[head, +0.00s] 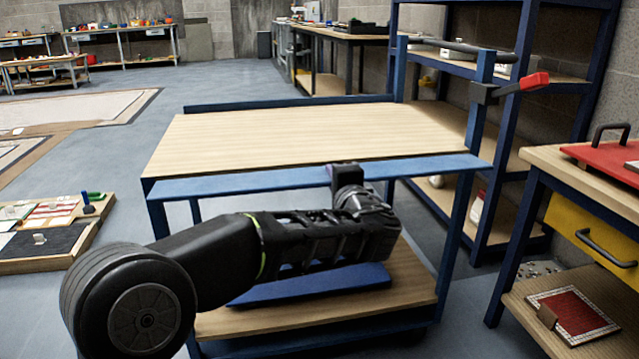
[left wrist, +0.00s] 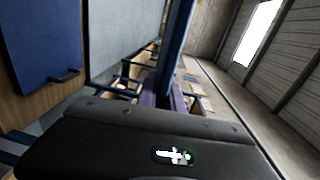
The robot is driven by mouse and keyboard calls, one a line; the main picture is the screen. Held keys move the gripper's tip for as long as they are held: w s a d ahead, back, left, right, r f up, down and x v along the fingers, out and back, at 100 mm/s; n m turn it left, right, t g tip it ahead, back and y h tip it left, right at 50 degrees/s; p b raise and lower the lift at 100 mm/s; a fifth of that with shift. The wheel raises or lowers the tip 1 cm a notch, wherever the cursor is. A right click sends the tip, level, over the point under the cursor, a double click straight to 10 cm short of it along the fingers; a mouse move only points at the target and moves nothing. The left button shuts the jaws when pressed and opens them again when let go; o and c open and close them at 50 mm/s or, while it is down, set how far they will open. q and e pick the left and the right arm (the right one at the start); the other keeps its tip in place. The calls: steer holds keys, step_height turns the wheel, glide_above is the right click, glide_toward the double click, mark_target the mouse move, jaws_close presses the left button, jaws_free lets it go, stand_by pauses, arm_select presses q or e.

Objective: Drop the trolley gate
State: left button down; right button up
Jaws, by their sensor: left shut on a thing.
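The trolley (head: 300,135) has a blue frame and a pale wooden top deck. A long blue bar or panel, which looks like the gate (head: 240,183), runs along the near edge of the deck, about level with it. My left gripper (head: 345,174) is at this near edge, right of its middle, shut on the blue gate; its fingertips are partly hidden. In the left wrist view, a blue-purple piece (left wrist: 160,92) shows just beyond the black gripper body. A red-handled lever (head: 522,83) sits on the trolley's right post. My right gripper is not in view.
A blue panel (head: 320,284) lies on the trolley's lower shelf, partly behind my left arm. A blue shelving rack (head: 520,190) and a bench with a yellow drawer (head: 590,235) stand close on the right. A low tray (head: 45,262) is at left. The floor behind it is mostly open.

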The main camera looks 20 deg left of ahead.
arm_select(q)
steer(key=shift+f, duration=0.2)
stand_by(0.3)
steer(key=c, duration=1.5)
jaws_free()
steer(key=p+v, duration=0.1)
steer(key=v, duration=0.6)
steer(key=shift+s+d+f+p, duration=0.1)
steer(key=shift+s+d+p, duration=0.2)
steer(key=shift+p, duration=0.1)
steer(key=shift+a, duration=0.1)
